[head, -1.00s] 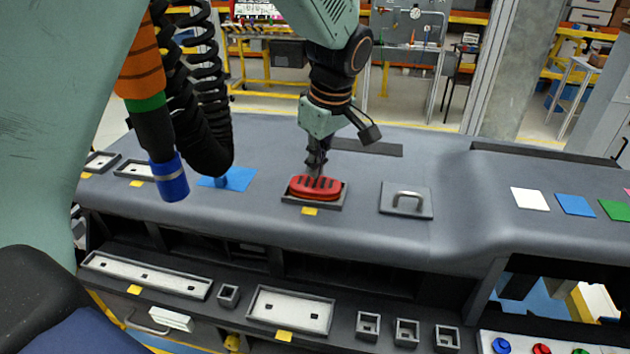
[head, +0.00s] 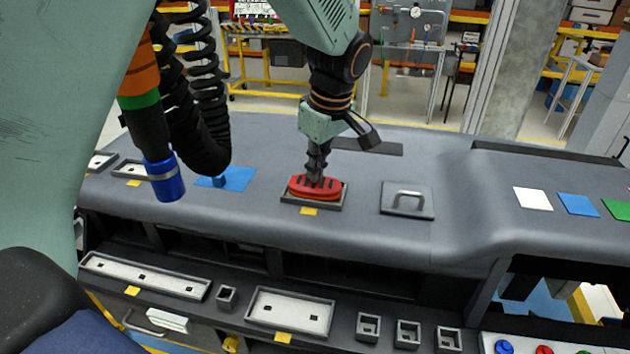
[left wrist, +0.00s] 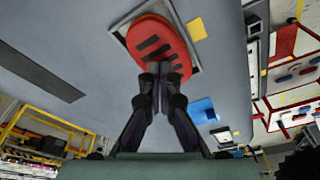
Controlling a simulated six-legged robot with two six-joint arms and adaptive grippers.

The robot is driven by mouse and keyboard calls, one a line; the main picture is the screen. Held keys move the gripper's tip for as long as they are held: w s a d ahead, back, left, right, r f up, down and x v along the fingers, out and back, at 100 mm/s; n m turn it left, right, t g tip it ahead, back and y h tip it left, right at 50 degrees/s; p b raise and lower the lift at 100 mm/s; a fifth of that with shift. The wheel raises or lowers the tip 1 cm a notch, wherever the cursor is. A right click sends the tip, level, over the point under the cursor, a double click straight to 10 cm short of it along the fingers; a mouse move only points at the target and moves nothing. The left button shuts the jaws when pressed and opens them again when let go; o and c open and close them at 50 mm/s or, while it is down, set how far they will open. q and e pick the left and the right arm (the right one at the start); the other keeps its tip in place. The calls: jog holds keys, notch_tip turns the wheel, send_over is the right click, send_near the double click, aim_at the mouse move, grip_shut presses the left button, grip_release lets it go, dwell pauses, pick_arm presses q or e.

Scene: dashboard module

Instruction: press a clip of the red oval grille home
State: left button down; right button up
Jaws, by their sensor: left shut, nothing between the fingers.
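The red oval grille (head: 301,190) has dark slots and sits in a grey rectangular frame (head: 329,206) on the dashboard top. It also shows in the left wrist view (left wrist: 147,32), with the frame's edge around it. My left gripper (head: 315,180) is shut and empty, pointing down with its fingertips at the grille's upper face. In the left wrist view its fingertips (left wrist: 159,72) overlap the near end of the grille. I cannot tell whether they press on it. The grille's clips are hidden. My right gripper is not in view.
A grey plate with a handle (head: 407,200) lies right of the grille. A blue square with a blue peg (head: 238,178) lies to the left. A yellow tag (head: 308,211) is in front of the frame. Shallow trays (head: 290,313) and small square sockets line the lower ledge.

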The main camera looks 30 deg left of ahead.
pick_arm(q)
jog(key=shift+s+d, duration=0.1)
jog(key=shift+s, duration=0.15)
jog(key=shift+f, duration=0.2)
jog(key=shift+w+f, duration=0.15)
jog(key=shift+s+f, duration=0.15)
jog(key=shift+s, duration=0.1)
dwell(0.4)
jog(key=shift+w, duration=0.1)
dwell(1.0)
jog(key=shift+f, duration=0.2)
dwell(1.1)
